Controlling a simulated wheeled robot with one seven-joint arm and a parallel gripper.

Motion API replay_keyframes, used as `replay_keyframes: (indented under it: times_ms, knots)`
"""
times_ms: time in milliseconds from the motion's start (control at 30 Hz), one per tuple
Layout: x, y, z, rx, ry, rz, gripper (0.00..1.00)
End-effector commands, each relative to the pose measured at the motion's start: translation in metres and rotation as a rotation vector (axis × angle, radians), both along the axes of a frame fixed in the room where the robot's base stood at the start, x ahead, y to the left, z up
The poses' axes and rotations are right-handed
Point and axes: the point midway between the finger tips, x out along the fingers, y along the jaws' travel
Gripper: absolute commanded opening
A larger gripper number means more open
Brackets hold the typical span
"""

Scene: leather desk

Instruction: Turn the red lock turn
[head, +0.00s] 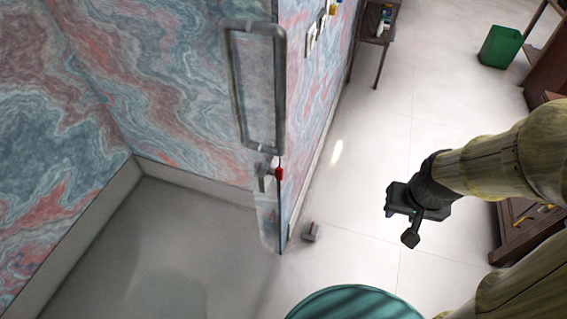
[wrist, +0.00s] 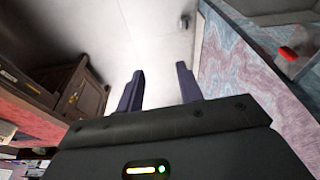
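The red lock turn (head: 279,174) sits on the metal fitting at the edge of a clear glass door (head: 258,90), below its long grey handle frame. It also shows in the wrist view (wrist: 288,54), at the upper right. My gripper (head: 399,222) is to the right of the lock turn in the head view, apart from it, over the light floor. In the wrist view, its two dark fingers (wrist: 162,88) stand apart with nothing between them.
A marbled wall (head: 315,80) runs beside the door. A small grey block (head: 311,232) is on the floor near the door's foot. A teal round object (head: 350,303) is at the bottom. A green bin (head: 500,47) and wooden furniture (head: 525,232) stand right. Floor between gripper and door is mostly clear.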

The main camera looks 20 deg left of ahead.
Motion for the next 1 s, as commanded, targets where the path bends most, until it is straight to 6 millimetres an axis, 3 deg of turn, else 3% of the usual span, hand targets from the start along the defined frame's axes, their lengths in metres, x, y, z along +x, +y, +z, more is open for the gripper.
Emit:
replay_keyframes:
  times_ms: [400, 433, 567, 767, 1000]
  knots:
    - [0.0, 0.0, 0.0, 0.0, 0.0, 0.0, 0.36]
    - [0.0, 0.0, 0.0, 0.0, 0.0, 0.0, 0.42]
    - [-0.001, 0.001, -0.007, 0.013, 0.025, -0.025, 0.43]
    - [-0.006, 0.01, -0.048, 0.118, 0.21, -0.198, 0.43]
    - [-0.01, 0.054, -0.107, 0.394, 0.582, -0.527, 0.43]
